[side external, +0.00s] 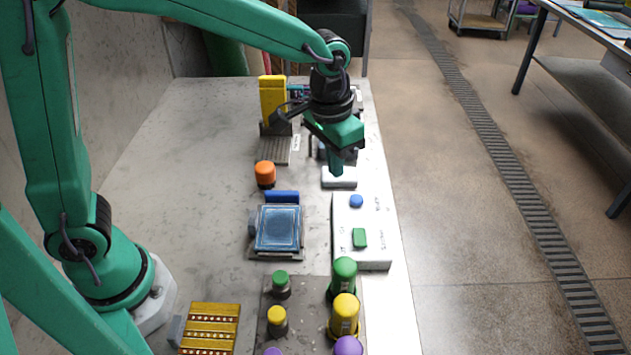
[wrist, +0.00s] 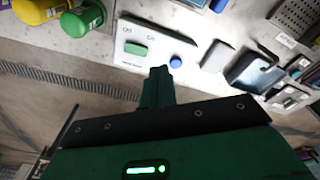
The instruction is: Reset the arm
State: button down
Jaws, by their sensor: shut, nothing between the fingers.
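My gripper (side external: 338,168) is green and black, shut and empty, and points down above the far right part of the table. In the side external view its tip overlaps a small white block (side external: 342,184); I cannot tell whether they touch. In the wrist view the shut fingers of my gripper (wrist: 158,74) point toward a white panel with a green square button (wrist: 135,49) and a round blue button (wrist: 175,61). This white panel (side external: 375,232) lies nearer the camera than my gripper in the side external view.
A tablet-like pad (side external: 279,229), an orange knob (side external: 265,173) and a yellow upright block (side external: 272,98) stand to the left. Green and yellow capped cylinders (side external: 344,310) stand at the front, beside a yellow rack (side external: 210,325). The table's (side external: 190,140) left middle is clear.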

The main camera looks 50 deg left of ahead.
jog(key=s+a+r+n+t, duration=0.2)
jog(key=s+a+r+t, duration=0.2)
jog(key=s+a, duration=1)
jog(key=v, duration=0.4)
jog(key=shift+s+a, duration=0.2)
jog(key=shift+s, duration=0.15)
